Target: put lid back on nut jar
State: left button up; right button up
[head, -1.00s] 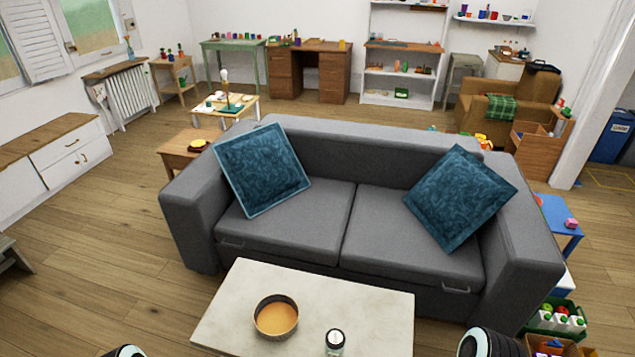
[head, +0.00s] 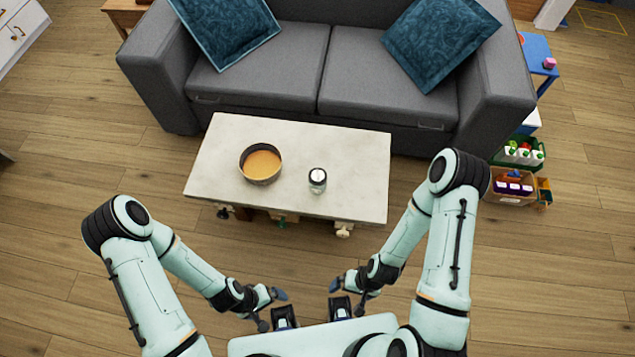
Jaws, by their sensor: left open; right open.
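A small jar (head: 317,182) with a pale, dark-rimmed top stands upright on the pale coffee table (head: 350,150), right of the table's middle. It is too small to tell whether its top is a lid or its opening. No separate lid can be made out. My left gripper (head: 272,309) is open and empty, low in front of the table and apart from it. My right gripper (head: 347,297) is also open and empty, to the right of the left one, and apart from the jar.
A round dark-rimmed bowl with an orange-tan inside (head: 262,164) sits left of the jar. Small items (head: 343,230) show below the table's front edge. A grey sofa (head: 320,70) stands close behind. Crates of bottles (head: 520,152) stand at right.

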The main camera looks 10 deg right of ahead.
aim_at(319, 190)
jog(key=i+j+z, duration=0.1)
jog(key=j+z, duration=0.3)
jog(key=j, duration=0.2)
jog(key=j+z, duration=0.4)
jog(key=j, duration=0.2)
jog(key=j+z, duration=0.4)
jog(key=j, duration=0.2)
jog(key=i+l, duration=0.25)
jog(key=l, duration=0.3)
